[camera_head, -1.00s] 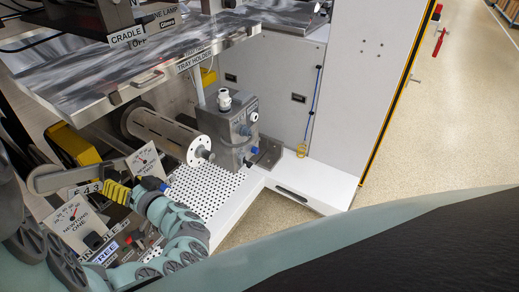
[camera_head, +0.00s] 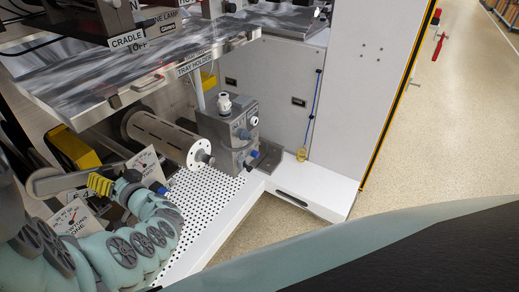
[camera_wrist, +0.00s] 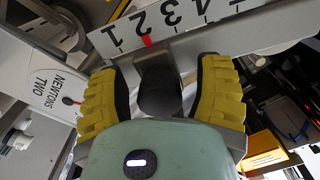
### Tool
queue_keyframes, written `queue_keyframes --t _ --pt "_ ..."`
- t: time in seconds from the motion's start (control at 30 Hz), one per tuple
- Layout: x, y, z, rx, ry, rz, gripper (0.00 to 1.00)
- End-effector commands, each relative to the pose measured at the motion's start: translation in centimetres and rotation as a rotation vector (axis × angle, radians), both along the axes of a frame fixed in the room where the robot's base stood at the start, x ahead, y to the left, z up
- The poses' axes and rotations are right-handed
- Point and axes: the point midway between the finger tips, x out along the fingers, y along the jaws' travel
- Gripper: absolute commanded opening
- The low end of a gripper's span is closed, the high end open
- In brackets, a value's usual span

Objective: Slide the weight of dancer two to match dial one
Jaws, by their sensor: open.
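In the wrist view, a dark rounded block (camera_wrist: 160,92), seemingly the weight of dancer two, sits between the yellow ribbed fingers of my gripper (camera_wrist: 158,95). The fingers are open on either side of it; contact cannot be told. A red mark (camera_wrist: 147,40) points at a white number scale (camera_wrist: 180,18) just beyond the block. The dial marked NEWTONS TWO (camera_wrist: 58,88) is at the left. In the head view, my gripper (camera_head: 101,185) is by a grey dancer arm (camera_head: 62,181). Dial one (camera_head: 70,218) is partly hidden by my arm; its reading is too small to tell.
A second dial (camera_head: 146,165) stands behind my gripper. A metal tray shelf (camera_head: 120,75) overhangs the area. The perforated white plate (camera_head: 207,193) is clear.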

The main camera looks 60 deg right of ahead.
Motion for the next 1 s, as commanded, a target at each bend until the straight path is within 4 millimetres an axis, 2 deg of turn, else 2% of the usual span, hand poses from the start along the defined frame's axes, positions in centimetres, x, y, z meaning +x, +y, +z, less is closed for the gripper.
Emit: queue_keyframes --t 0.07,0.67,0.87,1.0 --pt "0.0 0.0 0.0 0.000 0.000 0.001 0.62" --pt "0.0 0.0 0.0 0.001 0.000 0.000 0.00" --pt "0.0 0.6 0.5 0.002 0.000 0.002 0.00" --pt "-0.1 2.7 2.0 0.003 -0.001 0.006 0.00"
